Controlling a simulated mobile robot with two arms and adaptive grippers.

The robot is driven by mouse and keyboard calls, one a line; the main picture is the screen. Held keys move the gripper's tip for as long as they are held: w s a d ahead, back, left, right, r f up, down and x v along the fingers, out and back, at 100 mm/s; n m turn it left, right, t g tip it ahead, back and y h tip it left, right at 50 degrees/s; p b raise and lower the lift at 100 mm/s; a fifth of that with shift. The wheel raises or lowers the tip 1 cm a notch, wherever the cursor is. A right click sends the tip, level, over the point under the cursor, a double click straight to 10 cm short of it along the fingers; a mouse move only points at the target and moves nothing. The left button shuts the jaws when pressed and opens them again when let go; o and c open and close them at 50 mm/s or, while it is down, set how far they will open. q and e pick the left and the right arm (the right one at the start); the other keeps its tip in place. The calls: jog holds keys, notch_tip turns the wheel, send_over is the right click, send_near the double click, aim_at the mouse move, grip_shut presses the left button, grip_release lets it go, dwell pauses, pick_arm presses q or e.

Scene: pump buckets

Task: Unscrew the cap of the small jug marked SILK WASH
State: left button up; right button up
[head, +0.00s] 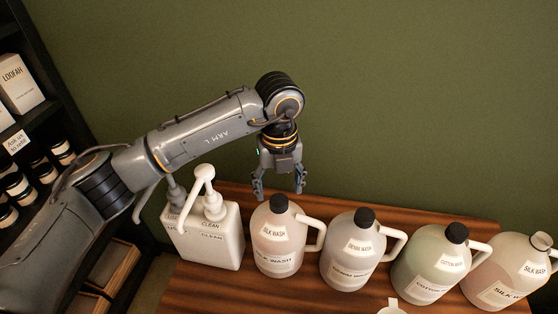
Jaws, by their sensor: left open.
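A jug marked SILK WASH (275,250) stands on the wooden surface, with a white handle on its right and a black cap (278,203) on top. My left gripper (279,190) points down, open, with its fingers apart just above and behind that cap in the picture. Nothing shows between the fingers, and I cannot tell the exact gap to the cap. Another, larger-looking jug marked SILK WASH (500,268) stands at the far right; its pale neck shows no black cap. My right gripper is not in view.
A white two-pump container marked CLEAN (228,250) stands close left of the jug. A DENIM WASH jug (348,255) and a COTTON WASH jug (428,262) stand to the right. A white item (393,306) shows at the bottom edge. Dark shelves fill the left.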

aim_at(279, 200)
pick_arm(q)
notch_tip(279, 200, down, 2)
jog(key=shift+f, duration=0.1)
jog(key=shift+f+p, duration=0.35)
jog(key=shift+f, duration=0.15)
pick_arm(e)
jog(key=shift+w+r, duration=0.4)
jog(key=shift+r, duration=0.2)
pick_arm(q)
jog(key=c, duration=1.2)
jog(key=n, duration=0.3)
jog(key=shift+n, duration=0.3)
jog(key=n, duration=0.4)
jog(key=shift+r, duration=0.1)
jog(key=n+p, duration=0.1)
jog(key=n, duration=0.4)
jog(key=shift+n, duration=1.1)
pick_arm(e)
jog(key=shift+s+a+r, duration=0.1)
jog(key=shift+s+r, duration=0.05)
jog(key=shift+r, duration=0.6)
